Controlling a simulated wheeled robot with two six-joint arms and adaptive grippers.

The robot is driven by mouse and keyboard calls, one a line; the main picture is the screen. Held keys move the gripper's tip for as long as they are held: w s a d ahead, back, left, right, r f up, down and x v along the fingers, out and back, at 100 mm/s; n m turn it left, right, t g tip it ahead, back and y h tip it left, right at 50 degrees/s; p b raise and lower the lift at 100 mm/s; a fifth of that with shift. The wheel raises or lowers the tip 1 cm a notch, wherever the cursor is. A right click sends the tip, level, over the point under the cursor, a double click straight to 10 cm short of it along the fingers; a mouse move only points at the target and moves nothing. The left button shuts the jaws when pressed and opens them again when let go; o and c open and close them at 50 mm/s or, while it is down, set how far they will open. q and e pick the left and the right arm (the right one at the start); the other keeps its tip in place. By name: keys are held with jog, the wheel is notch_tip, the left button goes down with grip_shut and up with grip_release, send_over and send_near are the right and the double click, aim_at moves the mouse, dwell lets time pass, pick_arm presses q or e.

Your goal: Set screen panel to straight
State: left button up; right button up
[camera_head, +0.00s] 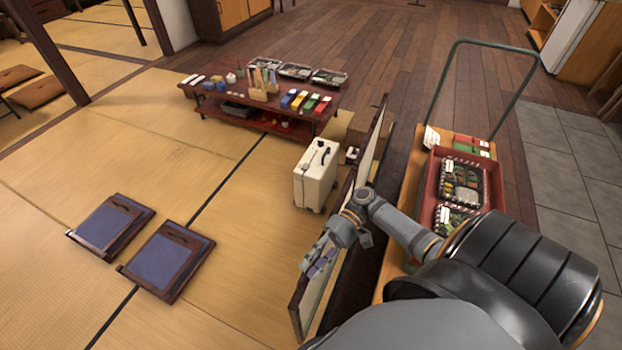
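The screen panel (369,160) stands upright right of the white suitcase, with a dark frame and a lighter face. It is seen nearly edge-on and runs from the suitcase area toward me. A second dark-framed leaf seems to stand close beside it on the right; the angle between them is hard to tell. My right gripper (320,263) is at the near part of the screen, in front of its left face. Its fingertips are small and I cannot tell whether they are open or touch the panel. My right arm hides part of the screen. My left gripper is not in view.
A white suitcase (316,175) stands left of the screen. A cart (395,262) with a red tray (434,166) of boxed lunches is close on the right. A low red table (207,100) stands behind. Two legless chairs (166,260) lie left; the tatami between is clear.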

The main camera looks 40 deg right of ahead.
jog(key=shift+w+d, duration=0.15)
jog(key=shift+d, duration=0.15)
jog(key=v, duration=1.1)
jog(key=shift+d, duration=0.15)
jog(key=shift+r, duration=0.15)
